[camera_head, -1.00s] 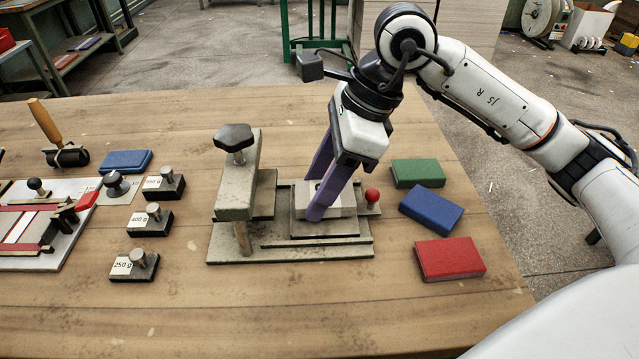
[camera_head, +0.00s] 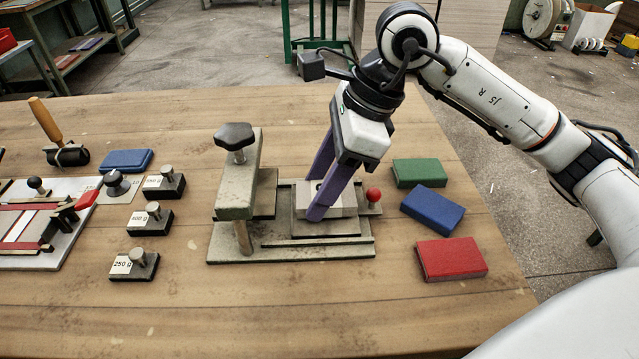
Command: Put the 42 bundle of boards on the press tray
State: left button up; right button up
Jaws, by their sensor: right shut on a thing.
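A pale grey bundle of boards (camera_head: 347,206) sits at the press tray (camera_head: 328,229), the small raised plate on the press base. It looks flat on the tray, or very close above it. No number on it is legible. My right gripper (camera_head: 318,198) comes down from above with its purple fingers shut on the bundle; the fingers hide part of it. The press (camera_head: 236,185) with its black knob stands just left of the bundle. My left gripper is not in view.
A red-ball lever (camera_head: 374,196) stands right of the tray. Green (camera_head: 419,172), blue (camera_head: 432,209) and red (camera_head: 451,258) blocks lie farther right. Labelled weights (camera_head: 150,219) and a jig (camera_head: 35,235) are at left. The table's front is clear.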

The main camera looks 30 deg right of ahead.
aim_at(346, 193)
jog(key=shift+f+b, duration=0.4)
jog(key=shift+b, duration=0.1)
dwell(0.7)
dwell(0.3)
jog(key=o, duration=1.2)
jog(key=p+v, duration=0.1)
jog(key=v, duration=0.8)
jog(key=shift+r, duration=0.15)
jog(key=shift+s+d+r, duration=0.1)
jog(key=shift+d+r, duration=0.1)
jog(key=shift+r, duration=0.3)
